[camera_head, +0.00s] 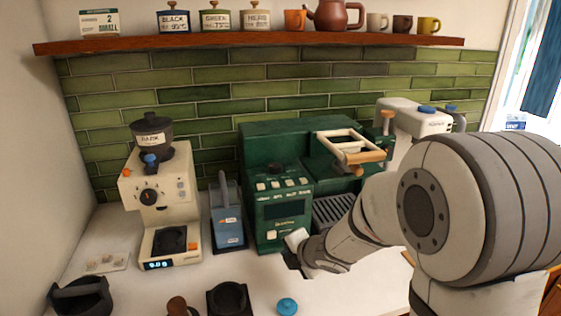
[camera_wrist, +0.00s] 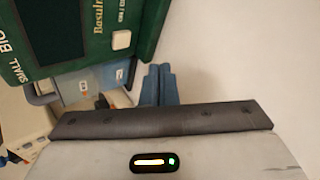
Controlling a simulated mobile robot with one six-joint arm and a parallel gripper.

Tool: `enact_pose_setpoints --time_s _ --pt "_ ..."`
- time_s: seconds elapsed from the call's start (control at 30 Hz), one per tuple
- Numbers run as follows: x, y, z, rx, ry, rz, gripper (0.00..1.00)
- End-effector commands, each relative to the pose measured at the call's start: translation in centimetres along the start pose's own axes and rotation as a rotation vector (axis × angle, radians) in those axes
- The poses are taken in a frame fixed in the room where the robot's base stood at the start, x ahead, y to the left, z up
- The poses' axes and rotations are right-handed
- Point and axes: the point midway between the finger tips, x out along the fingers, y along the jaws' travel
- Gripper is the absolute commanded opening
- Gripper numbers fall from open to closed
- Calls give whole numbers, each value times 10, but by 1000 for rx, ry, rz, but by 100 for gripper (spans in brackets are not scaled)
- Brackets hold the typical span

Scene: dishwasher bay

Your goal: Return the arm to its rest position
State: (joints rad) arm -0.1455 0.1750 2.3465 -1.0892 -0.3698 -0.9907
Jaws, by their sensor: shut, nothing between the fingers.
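My gripper (camera_head: 290,264) is held in front of the green espresso machine (camera_head: 277,206), above the white counter, at the end of my arm, which reaches in from the right. In the wrist view the two bluish fingers of my gripper (camera_wrist: 158,84) lie side by side, shut and empty. The machine's green front (camera_wrist: 60,40) fills the upper left of that view. No object hangs from the gripper.
A cream grinder (camera_head: 163,200) and a blue box with a lever (camera_head: 228,228) stand left of the machine. A dark round holder (camera_head: 228,298), a blue knob-like piece (camera_head: 287,306) and a black-handled item (camera_head: 82,298) lie at the front. A wooden shelf (camera_head: 260,42) runs above.

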Motion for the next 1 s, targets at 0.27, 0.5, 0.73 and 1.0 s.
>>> enact_pose_setpoints --time_s 0.27,0.5,0.73,1.0 --pt "-120 -38 67 866 -470 -99 0" --pt "-216 -96 24 1710 -703 -187 0" --pt "-252 -115 -29 2127 -753 -289 0" --pt "-256 -117 -37 2180 -758 -310 0"
